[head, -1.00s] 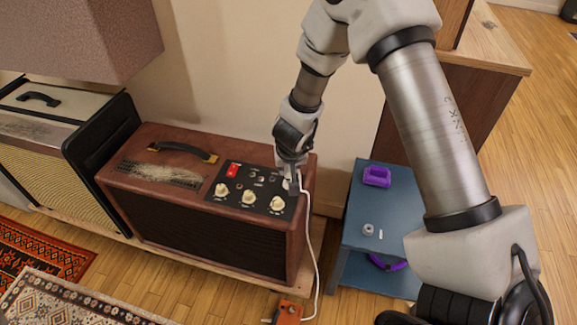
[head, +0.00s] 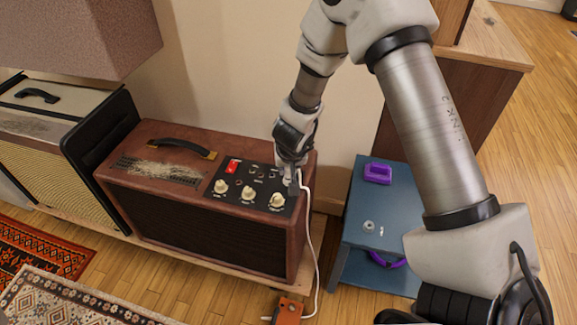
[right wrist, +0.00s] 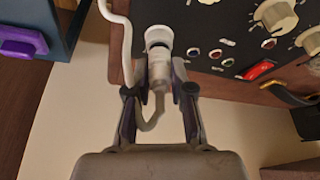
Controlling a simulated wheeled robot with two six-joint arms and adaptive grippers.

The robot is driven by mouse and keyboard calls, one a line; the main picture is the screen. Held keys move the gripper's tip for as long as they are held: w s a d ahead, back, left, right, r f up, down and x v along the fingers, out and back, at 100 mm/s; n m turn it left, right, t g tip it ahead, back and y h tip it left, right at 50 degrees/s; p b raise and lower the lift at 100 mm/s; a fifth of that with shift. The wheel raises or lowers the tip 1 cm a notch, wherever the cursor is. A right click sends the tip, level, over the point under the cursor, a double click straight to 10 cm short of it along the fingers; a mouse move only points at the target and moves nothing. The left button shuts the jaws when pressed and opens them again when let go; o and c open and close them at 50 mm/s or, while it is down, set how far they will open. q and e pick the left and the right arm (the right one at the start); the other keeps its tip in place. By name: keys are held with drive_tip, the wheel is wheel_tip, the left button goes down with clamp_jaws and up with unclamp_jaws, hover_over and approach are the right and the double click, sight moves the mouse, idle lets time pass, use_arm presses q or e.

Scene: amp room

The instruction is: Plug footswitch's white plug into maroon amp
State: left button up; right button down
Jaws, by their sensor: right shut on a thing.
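The maroon amp (head: 190,220) stands on a low wooden board, its black control panel (head: 234,202) on top with knobs, small jacks and a red switch. My right gripper (head: 291,180) is at the panel's right end, shut on the white plug. In the right wrist view the white plug (right wrist: 159,66) lies between the fingers (right wrist: 160,92), its wide front end over the panel's edge area. I cannot tell whether its tip is in a jack. The white cord (head: 316,255) runs down to the orange footswitch (head: 288,311) on the floor. My left gripper is out of view.
A blue cabinet (head: 352,230) with a purple object (head: 378,173) on top stands right of the amp. A cream amp (head: 50,140) stands at the left. Patterned rugs (head: 70,300) lie in front. The wall is close behind the amp.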

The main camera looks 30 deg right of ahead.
drive_tip(key=shift+f, duration=0.1)
drive_tip(key=c, duration=0.9)
unclamp_jaws()
drive_tip(key=shift+c, duration=0.2)
drive_tip(key=v, duration=1.2)
